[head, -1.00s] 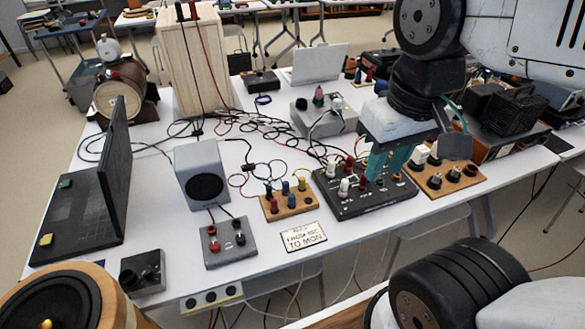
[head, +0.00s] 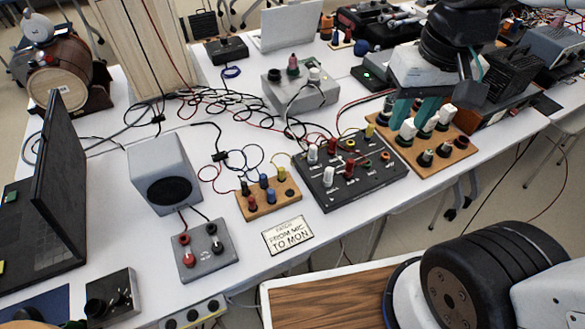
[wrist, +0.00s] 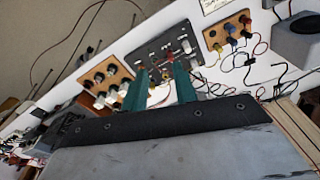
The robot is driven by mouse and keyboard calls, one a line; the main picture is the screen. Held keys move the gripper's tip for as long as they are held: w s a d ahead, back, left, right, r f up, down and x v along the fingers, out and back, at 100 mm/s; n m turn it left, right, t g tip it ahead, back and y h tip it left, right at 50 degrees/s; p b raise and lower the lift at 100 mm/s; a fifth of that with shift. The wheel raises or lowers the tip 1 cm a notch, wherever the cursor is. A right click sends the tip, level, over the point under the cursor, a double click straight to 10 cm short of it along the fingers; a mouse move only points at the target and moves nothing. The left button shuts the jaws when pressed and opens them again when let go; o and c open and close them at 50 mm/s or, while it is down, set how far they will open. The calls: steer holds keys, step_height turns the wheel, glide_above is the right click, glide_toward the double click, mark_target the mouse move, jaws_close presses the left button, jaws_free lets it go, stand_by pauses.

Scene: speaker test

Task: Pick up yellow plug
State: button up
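A yellow plug (head: 282,174) stands upright on the small wooden board (head: 262,207) with blue and other coloured plugs beside it. A second yellow plug (head: 369,131) stands at the back right edge of the black panel (head: 350,187). My gripper (head: 408,112) has two teal fingers. In the head view it is above and to the right of the second yellow plug, near the right wooden board. In the wrist view the fingers (wrist: 161,70) are spread apart with nothing held between them, and the black panel shows beyond them.
The right wooden board (head: 432,150) carries several white and black plugs. Loose cables (head: 205,105) lie across the table behind the boards.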

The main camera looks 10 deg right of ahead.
steer(key=w+a+f, duration=0.6)
steer(key=w+a, duration=0.1)
steer(key=w, duration=0.2)
steer(key=m+g, duration=0.1)
glide_above(281, 169)
step_height(281, 169, down, 15)
steer(key=shift+d+r, duration=0.1)
step_height(281, 169, down, 7)
steer(key=shift+f, duration=0.35)
jaws_close()
